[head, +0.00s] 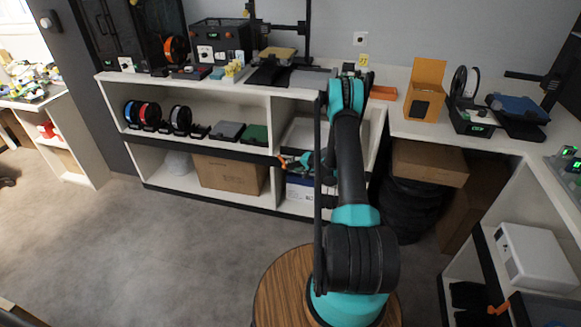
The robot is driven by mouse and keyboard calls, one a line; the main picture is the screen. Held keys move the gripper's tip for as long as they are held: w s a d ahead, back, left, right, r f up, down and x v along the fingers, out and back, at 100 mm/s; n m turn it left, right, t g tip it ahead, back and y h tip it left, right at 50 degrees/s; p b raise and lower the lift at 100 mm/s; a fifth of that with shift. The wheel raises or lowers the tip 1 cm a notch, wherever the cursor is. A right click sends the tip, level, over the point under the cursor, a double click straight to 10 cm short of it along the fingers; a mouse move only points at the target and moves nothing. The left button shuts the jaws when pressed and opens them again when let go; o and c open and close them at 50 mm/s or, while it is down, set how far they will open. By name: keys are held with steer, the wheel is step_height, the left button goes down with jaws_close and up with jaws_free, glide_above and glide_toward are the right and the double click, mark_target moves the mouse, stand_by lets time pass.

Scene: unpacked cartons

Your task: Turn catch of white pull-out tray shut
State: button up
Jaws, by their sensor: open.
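A white tray-like panel (300,133) shows in the right bay of the low shelf unit, partly hidden behind my arm. A small orange piece (283,162) sits at the front edge below it. It may be the catch, but it is too small to tell which way it is turned. My arm reaches up from its base and folds down toward this bay. My gripper (291,163) is at the front of the bay, close to the orange piece. It is open, though its fingers are small and partly hidden; I cannot tell whether they touch the piece.
The shelf holds filament spools (150,114) and a cardboard box (229,173). Printers (221,41) stand on top. A round wooden top (277,287) lies beside my arm's base. A white box (535,257) sits on the right shelf. The grey floor at left is clear.

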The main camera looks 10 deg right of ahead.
steer(key=a+r+n+g+h, duration=0.1)
steer(key=a+r+g+h, duration=0.2)
steer(key=a+r, duration=0.15)
steer(key=n+g+h, duration=0.1)
steer(key=h, duration=0.4)
glide_toward(284, 166)
steer(key=x, duration=0.9)
steer(key=shift+w, duration=0.15)
steer(key=shift+c, duration=0.3)
jaws_close()
